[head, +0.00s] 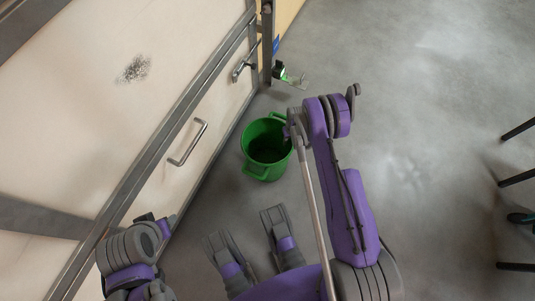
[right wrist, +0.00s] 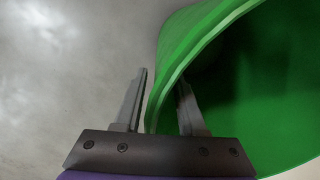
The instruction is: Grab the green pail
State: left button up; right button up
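The green pail (head: 251,151) stands upright on the grey floor beside the pale cabinet front in the head view, with its open top up. My right gripper (head: 290,132) is at the right side of the pail's rim. In the right wrist view the pail (right wrist: 200,45) fills the upper right. There my right gripper (right wrist: 163,105) is open, with the rim and wall between its fingers, one finger outside and one inside. Wall contact is unclear. My left arm is folded at the lower left of the head view, and its fingers cannot be made out.
The pale cabinet front (head: 160,120) with metal handles runs along the left, close to the pail. A small green and silver object (head: 290,76) lies on the floor behind the pail. Dark thin legs (head: 518,178) stand at the right edge. The floor between is clear.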

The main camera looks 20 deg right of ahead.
jog(key=shift+c, duration=0.3)
grip_shut()
dwell(1.1)
